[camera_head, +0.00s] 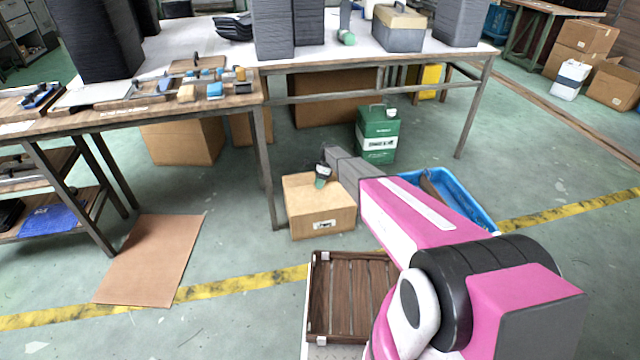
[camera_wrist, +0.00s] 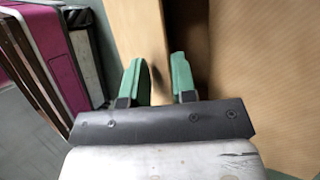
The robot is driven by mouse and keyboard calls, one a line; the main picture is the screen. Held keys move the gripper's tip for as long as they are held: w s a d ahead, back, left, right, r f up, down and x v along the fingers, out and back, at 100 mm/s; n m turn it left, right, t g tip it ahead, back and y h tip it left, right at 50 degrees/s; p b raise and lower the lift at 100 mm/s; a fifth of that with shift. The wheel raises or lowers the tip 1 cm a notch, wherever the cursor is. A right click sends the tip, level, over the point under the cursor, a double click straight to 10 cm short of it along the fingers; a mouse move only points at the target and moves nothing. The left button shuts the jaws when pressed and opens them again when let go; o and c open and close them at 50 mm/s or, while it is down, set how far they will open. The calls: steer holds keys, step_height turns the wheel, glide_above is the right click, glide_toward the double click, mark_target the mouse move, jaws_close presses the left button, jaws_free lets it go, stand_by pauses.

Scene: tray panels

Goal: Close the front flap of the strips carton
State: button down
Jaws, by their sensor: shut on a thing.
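The strips carton (camera_head: 318,214) is a tan cardboard box on the floor near the middle of the head view, with a small label on its front. A dark gap lies right of the flap, beside a broad tan cardboard panel (camera_wrist: 262,75). Which flap this is, and its angle, I cannot tell.
A green canister (camera_head: 377,134) stands behind the carton. A blue tray (camera_head: 470,208) lies right, partly behind my arm. A brown slatted tray (camera_head: 350,290) is in front. A table leg (camera_head: 264,165) rises close to the carton's left. The floor farther left holds a flat cardboard sheet (camera_head: 150,260).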

steer(key=shift+w+a+f, duration=0.1)
steer(key=shift+w+f, duration=0.25)
steer(key=shift+f, duration=0.5)
steer(key=shift+w+a+f, duration=0.1)
steer(key=shift+w+f, duration=0.2)
steer(key=shift+f, duration=0.55)
steer(key=c, duration=1.3)
jaws_free()
steer(key=shift+r, duration=0.1)
steer(key=v, duration=1)
steer(key=shift+w+d+r, duration=0.1)
steer(key=shift+w+r, duration=0.1)
steer(key=shift+r, duration=0.05)
